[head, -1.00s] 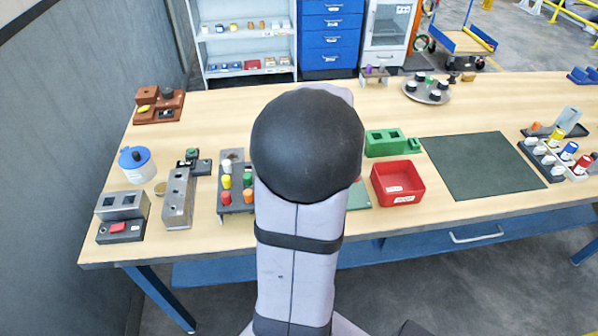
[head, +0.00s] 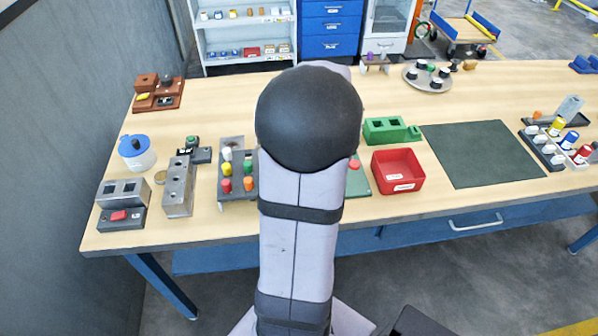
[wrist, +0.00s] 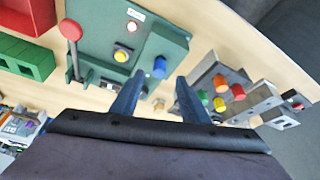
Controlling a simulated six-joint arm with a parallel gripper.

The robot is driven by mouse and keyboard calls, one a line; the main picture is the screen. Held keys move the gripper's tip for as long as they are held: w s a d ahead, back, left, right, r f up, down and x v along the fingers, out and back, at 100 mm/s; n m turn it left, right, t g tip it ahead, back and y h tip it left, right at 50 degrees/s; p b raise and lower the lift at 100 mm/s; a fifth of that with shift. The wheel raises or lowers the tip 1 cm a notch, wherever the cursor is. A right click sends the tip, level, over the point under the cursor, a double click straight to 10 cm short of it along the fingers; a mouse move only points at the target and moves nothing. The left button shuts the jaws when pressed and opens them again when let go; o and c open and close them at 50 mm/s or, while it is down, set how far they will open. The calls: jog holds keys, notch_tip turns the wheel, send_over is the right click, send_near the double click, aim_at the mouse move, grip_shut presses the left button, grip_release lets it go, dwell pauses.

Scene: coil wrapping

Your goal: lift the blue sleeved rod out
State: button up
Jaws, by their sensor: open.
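My gripper shows in the wrist view with its two blue-grey fingers apart (wrist: 160,82) and nothing between them. A short blue cylinder (wrist: 159,67) stands on a green machine (wrist: 125,35) just beyond the fingertips. It lines up with the gap, apart from the fingers as far as I can tell; its lower end is hidden. In the head view my arm hides the gripper and most of the green machine (head: 359,183). Another blue-bodied cylinder (head: 566,142) stands at the right of the table, among yellow and red ones beside a rack.
The green machine carries a red-knobbed lever (wrist: 71,32) and a yellow button (wrist: 122,54). A block with coloured pegs (head: 238,178) and a grey metal block (head: 178,186) are to the left. A red bin (head: 397,170) and a dark mat (head: 482,153) lie right.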

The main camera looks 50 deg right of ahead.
jog(key=shift+f, duration=0.25)
jog(key=shift+p+x, duration=0.9)
jog(key=shift+x, duration=1.55)
jog(key=shift+w+d, duration=0.1)
jog(key=shift+d, duration=0.05)
jog(key=shift+c, duration=0.2)
grip_shut()
